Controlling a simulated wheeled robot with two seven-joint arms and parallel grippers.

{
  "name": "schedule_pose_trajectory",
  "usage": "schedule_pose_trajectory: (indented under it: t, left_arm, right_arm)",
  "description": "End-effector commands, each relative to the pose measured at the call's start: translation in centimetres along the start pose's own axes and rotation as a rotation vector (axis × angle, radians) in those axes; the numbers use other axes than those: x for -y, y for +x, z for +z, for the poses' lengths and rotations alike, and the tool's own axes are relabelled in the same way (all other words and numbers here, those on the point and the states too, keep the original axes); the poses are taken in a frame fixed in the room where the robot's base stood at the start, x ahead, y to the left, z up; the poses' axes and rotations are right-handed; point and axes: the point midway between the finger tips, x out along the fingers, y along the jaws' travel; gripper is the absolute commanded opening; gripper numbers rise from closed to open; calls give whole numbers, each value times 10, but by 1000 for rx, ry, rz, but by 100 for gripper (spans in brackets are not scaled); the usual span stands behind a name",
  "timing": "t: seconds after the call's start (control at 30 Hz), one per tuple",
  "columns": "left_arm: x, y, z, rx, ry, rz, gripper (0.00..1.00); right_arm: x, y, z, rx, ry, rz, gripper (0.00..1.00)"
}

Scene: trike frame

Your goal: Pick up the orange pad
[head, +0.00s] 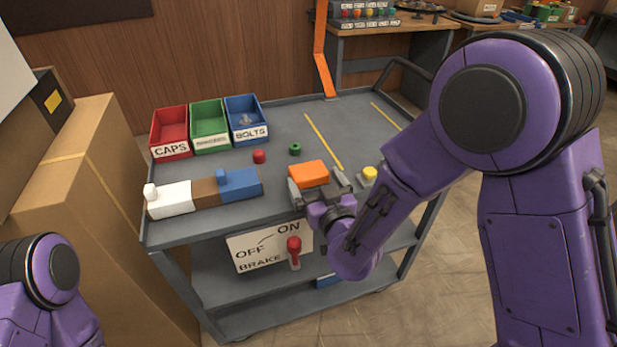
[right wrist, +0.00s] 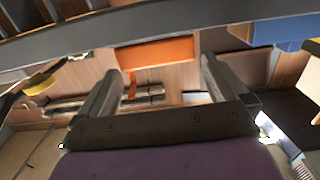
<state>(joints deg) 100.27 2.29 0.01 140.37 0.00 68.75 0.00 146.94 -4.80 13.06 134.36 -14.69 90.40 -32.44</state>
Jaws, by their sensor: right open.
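The orange pad (head: 309,174) is a small block near the front edge of the grey cart top, right of the blue block. My right gripper (head: 318,190) is at the near side of the pad, its fingers apart and pointing toward it. In the right wrist view the pad (right wrist: 155,52) shows just beyond the open fingertips (right wrist: 160,72), roughly centred between them. Nothing is held between the fingers. I cannot tell whether a finger touches the pad. Only a purple part of my left arm shows at the lower left; its gripper is out of view.
Red, green and blue bins (head: 210,122) stand at the back left of the cart (head: 365,120). A white, brown and blue block row (head: 205,193) lies left of the pad. A yellow-topped piece (head: 370,173) is close on the right. A brake sign (head: 268,250) hangs below the front edge.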

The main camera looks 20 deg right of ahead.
Motion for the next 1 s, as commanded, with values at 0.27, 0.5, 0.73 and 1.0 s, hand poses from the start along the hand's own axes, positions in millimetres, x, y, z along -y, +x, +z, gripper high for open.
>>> schedule_pose_trajectory:
  t: [0.27,0.5,0.73,1.0]
  left_arm:
    - [0,-6,-2,0,0,0,0]
    - [0,-6,-2,0,0,0,0]
    - [0,-6,-2,0,0,0,0]
    - [1,-6,-2,0,0,0,0]
  right_arm:
    - [-3,44,8,2,1,1,100]
    - [-3,56,9,3,0,1,100]
    - [-3,55,9,3,1,1,71]
    - [-3,55,8,3,1,1,71]
